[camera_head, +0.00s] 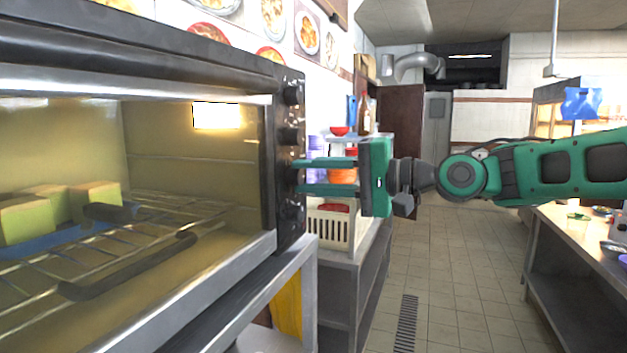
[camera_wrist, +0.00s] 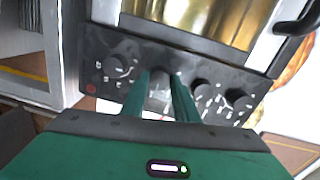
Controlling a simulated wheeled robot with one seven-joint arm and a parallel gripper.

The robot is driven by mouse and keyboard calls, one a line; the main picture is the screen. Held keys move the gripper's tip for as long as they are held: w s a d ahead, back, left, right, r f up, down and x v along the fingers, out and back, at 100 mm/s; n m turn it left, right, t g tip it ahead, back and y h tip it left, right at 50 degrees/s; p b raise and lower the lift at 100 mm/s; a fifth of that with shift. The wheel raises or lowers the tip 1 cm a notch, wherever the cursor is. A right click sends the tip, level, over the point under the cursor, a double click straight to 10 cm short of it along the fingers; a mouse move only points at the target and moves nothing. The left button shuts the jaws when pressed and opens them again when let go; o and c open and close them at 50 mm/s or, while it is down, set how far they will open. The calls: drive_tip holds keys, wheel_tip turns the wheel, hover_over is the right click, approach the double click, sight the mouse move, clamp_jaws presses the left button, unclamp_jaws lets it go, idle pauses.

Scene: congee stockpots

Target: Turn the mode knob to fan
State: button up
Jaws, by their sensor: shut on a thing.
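The oven's dark control panel (camera_head: 290,150) carries a column of black knobs. My gripper (camera_head: 298,176) reaches it from the right, fingers level, one above the other. In the wrist view my gripper (camera_wrist: 170,90) is shut on one knob (camera_wrist: 161,76), the third from the top in the head view, largely hidden by the fingers there. Other knobs are the top knob (camera_head: 291,95), the second knob (camera_head: 289,136) and the bottom knob (camera_head: 289,209). The white marks around them are too small to read, so I cannot tell the mode setting.
The oven (camera_head: 200,55) stands on a metal stand (camera_head: 300,290), lit inside, with a rack (camera_head: 150,235) and yellowish blocks (camera_head: 95,195). A white basket (camera_head: 328,226) is on a shelf behind the gripper. The tiled floor (camera_head: 460,280) is clear; a counter (camera_head: 575,240) stands right.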

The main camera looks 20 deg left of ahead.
drive_tip(key=shift+w+d+m, duration=0.2)
drive_tip(key=shift+w+m, duration=0.15)
drive_tip(key=shift+m, duration=0.25)
drive_tip(key=o, duration=1.1)
drive_tip(key=shift+f, duration=0.1)
drive_tip(key=shift+c, duration=0.2)
drive_tip(key=shift+s+a, duration=0.1)
drive_tip(key=shift+s, duration=0.05)
drive_tip(key=d, duration=1)
drive_tip(key=shift+s+d+r, duration=0.25)
drive_tip(key=shift+s+d, duration=0.05)
drive_tip(key=shift+d, duration=0.1)
